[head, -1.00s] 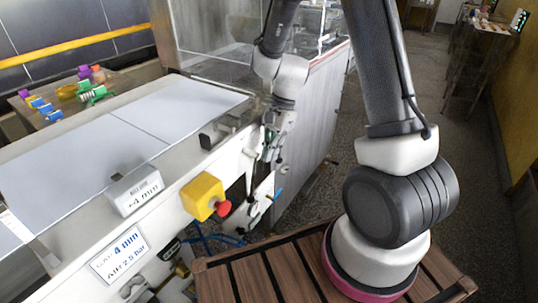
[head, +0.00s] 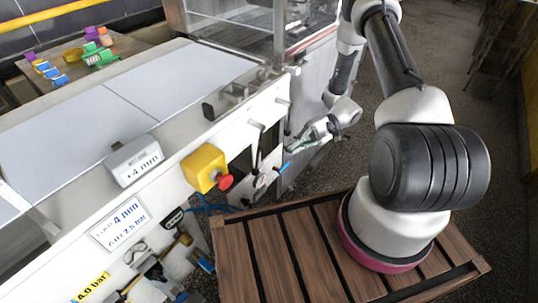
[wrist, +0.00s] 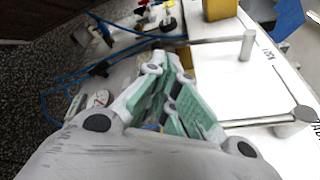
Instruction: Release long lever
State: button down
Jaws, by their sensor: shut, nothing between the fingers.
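My gripper (head: 298,141) is at the right end of the machine's front side, in front of its panel. In the wrist view its green-padded fingers (wrist: 170,72) are shut with nothing between them. A pale lever with a peg-like handle (head: 257,125) stands out from the panel, left of my gripper and apart from it in the head view. A second pale peg (head: 283,101) is higher up to the right. The wrist view shows a grey peg (wrist: 248,45) beside the word LOCK and another peg (wrist: 299,115). I cannot tell for certain which is the long lever.
A yellow box with a red button (head: 205,169) sticks out of the panel left of the levers. Blue hoses (head: 210,208) hang below it. A slatted wooden platform (head: 290,250) is in front. Dark floor lies open to the right.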

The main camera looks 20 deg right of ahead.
jog(key=shift+w+d+f+n+t+y, duration=0.4)
jog(key=shift+f+t+y, duration=0.25)
jog(key=shift+y, duration=0.15)
jog(key=shift+w+d+f+n+t+y, duration=0.4)
jog(key=shift+f+t+y, duration=0.2)
jog(key=shift+y, duration=0.2)
jog(key=shift+w+d+f+n+t+y, duration=0.3)
jog(key=shift+d+f+t+y, duration=0.1)
jog(key=shift+f+t+y, duration=0.35)
jog(key=shift+r, duration=0.1)
